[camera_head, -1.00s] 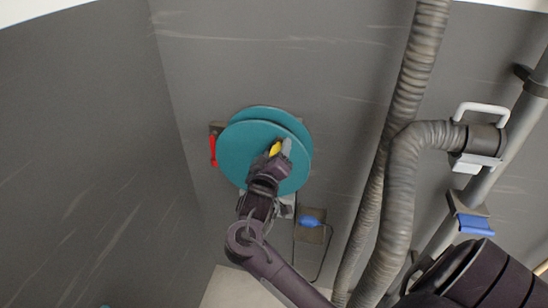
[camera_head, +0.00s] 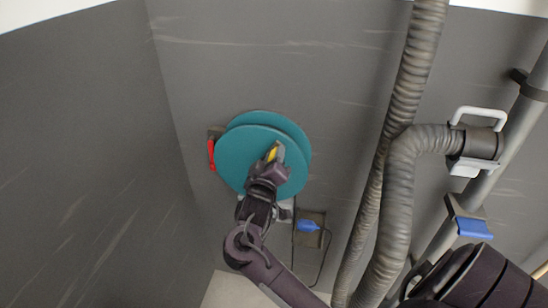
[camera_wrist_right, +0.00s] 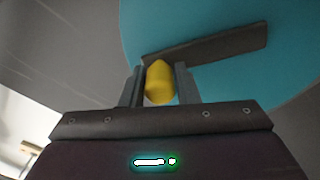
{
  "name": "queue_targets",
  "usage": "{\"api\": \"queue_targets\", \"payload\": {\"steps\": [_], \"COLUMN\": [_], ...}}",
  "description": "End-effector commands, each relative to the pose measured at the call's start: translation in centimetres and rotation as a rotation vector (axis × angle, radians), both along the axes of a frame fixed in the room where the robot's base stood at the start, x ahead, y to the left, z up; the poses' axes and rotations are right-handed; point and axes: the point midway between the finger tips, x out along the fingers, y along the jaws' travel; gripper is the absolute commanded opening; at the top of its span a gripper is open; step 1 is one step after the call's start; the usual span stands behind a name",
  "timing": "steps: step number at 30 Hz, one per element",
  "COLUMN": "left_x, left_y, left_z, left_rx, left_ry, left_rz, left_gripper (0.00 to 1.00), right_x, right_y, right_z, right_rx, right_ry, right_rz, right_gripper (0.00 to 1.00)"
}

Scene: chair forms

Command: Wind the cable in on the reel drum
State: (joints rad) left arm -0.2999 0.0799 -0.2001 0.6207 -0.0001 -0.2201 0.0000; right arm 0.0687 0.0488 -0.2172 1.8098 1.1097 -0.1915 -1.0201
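The reel drum (camera_head: 240,150) is a teal double disc on the grey wall, and its disc also fills the upper right of the right wrist view (camera_wrist_right: 290,75). A dark crank bar (camera_wrist_right: 205,45) lies across its face, with a yellow knob (camera_wrist_right: 159,82). My right gripper (camera_head: 274,153) is at the drum face, its two fingers closed on both sides of the knob (camera_wrist_right: 160,80). A thin black cable (camera_head: 326,250) loops below the drum beside a blue plug (camera_head: 308,226). My left gripper is not in view.
A red lever (camera_head: 211,155) sits at the drum's left edge. Thick ribbed grey hoses (camera_head: 397,200) run down the wall to the right. A pipe with a white handle (camera_head: 480,112) and a blue clamp (camera_head: 473,227) stands further right. The wall left of the drum is bare.

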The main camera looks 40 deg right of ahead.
Motion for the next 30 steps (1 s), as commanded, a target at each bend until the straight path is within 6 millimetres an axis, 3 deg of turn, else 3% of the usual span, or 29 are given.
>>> {"api": "queue_targets", "payload": {"steps": [8, 19, 30], "left_x": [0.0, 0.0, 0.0], "left_y": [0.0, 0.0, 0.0], "left_z": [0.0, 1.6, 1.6], "left_rx": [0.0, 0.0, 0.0], "left_ry": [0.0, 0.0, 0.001], "left_rz": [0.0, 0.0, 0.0], "left_gripper": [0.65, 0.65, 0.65], "right_x": [0.0, 3.1, 3.5], "right_y": [0.0, 2.7, 3.1], "right_z": [0.0, 1.5, 1.3], "right_rx": [0.0, 0.002, 0.001], "right_ry": [0.0, 0.0, 0.004], "right_rz": [0.0, 0.001, 0.002], "right_gripper": [0.33, 0.33, 0.33]}}
